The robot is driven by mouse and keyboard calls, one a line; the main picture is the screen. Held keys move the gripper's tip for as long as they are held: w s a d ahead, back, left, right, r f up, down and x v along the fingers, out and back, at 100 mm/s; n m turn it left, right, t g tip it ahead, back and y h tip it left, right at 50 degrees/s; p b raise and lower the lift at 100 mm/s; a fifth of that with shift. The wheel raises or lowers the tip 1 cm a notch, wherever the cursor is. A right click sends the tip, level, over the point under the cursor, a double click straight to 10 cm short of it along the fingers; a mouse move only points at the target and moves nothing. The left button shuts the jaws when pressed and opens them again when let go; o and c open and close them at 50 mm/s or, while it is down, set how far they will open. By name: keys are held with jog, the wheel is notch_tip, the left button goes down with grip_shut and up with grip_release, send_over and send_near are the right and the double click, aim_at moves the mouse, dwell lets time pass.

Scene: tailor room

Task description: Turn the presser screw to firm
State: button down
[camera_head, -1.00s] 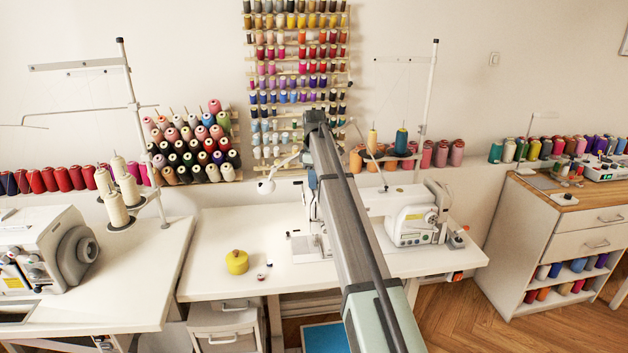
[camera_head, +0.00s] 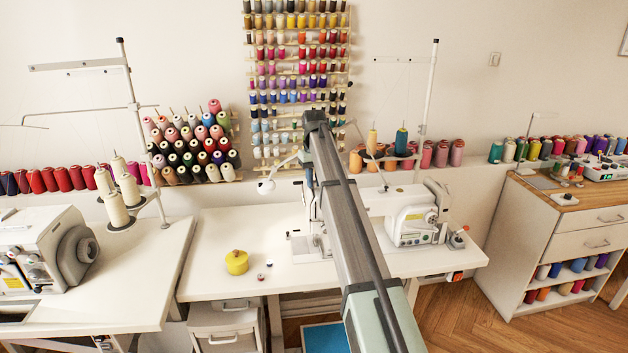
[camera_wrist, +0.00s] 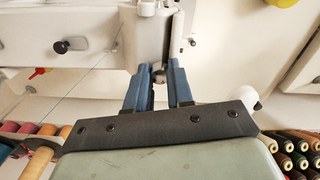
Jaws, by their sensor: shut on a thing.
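The white sewing machine (camera_head: 378,203) stands on the middle table, partly hidden behind my arm. In the wrist view its white head (camera_wrist: 95,28) fills the top. My gripper (camera_wrist: 159,67) has its two blue fingers up against the machine's head, close together. In the head view the screw is hidden by my arm.
A black knob (camera_wrist: 61,47) sticks out of the machine to the left in the wrist view. A lamp (camera_head: 266,187) stands close behind my arm. Thread spools (camera_head: 190,150) line the back.

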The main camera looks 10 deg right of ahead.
jog(key=m, duration=0.4)
jog(key=shift+m, duration=0.4)
dwell(0.4)
jog(key=c, duration=1)
grip_release()
notch_tip(320, 180, up, 14)
jog(key=shift+f, duration=0.1)
